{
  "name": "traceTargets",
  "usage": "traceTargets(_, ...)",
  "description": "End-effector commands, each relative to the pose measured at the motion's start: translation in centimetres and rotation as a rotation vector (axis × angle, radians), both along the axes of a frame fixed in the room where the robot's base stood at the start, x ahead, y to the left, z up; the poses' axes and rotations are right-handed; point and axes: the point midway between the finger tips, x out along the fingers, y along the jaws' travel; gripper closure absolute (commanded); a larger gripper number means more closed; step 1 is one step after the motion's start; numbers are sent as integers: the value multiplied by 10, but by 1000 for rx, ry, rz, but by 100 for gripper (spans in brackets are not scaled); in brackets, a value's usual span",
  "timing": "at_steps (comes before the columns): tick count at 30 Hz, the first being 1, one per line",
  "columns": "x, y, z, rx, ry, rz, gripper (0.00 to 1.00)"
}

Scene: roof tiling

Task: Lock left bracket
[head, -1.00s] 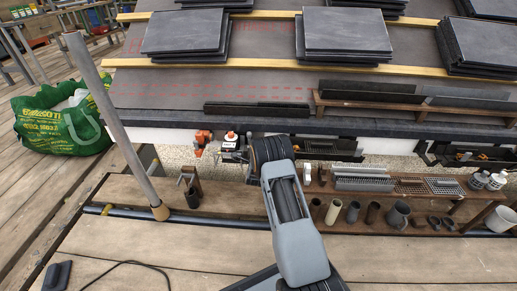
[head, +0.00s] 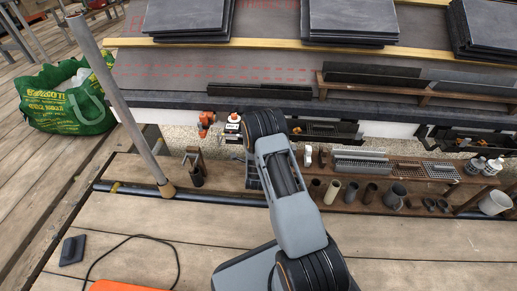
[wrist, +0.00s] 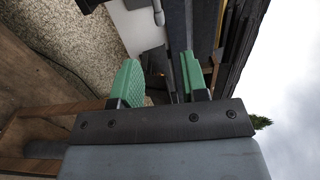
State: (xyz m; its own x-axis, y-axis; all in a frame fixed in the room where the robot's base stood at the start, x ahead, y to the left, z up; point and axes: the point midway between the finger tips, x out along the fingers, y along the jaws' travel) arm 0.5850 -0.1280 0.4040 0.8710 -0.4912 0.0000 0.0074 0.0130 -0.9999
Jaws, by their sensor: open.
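My gripper (wrist: 160,82) is open in the wrist view, with two green pads apart and nothing clearly held between them. It points at a white board (wrist: 138,28) and dark edges under the eaves. In the head view my arm hides the gripper. A dark bracket-like part (head: 326,131) hangs below the eaves, just right of my arm. An orange part (head: 205,120) and a small white-labelled item (head: 233,124) sit at the eaves left of my arm. I cannot tell which of these is the left bracket, or its lock state.
A slanted metal pole (head: 122,105) stands at left. A wooden shelf with several cups and grilles (head: 360,163) runs along the right. Slate stacks (head: 348,20) lie on the roof. A green bag (head: 62,102) and a black cable (head: 130,238) lie on the deck.

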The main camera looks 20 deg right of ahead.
Motion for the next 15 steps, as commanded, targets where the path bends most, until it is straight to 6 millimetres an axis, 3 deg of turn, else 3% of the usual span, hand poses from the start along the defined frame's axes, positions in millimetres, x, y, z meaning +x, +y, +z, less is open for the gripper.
traceTargets(6,-20,11,0,1,2,0,60)
traceTargets(15,-25,14,-1,0,-1,-1,60)
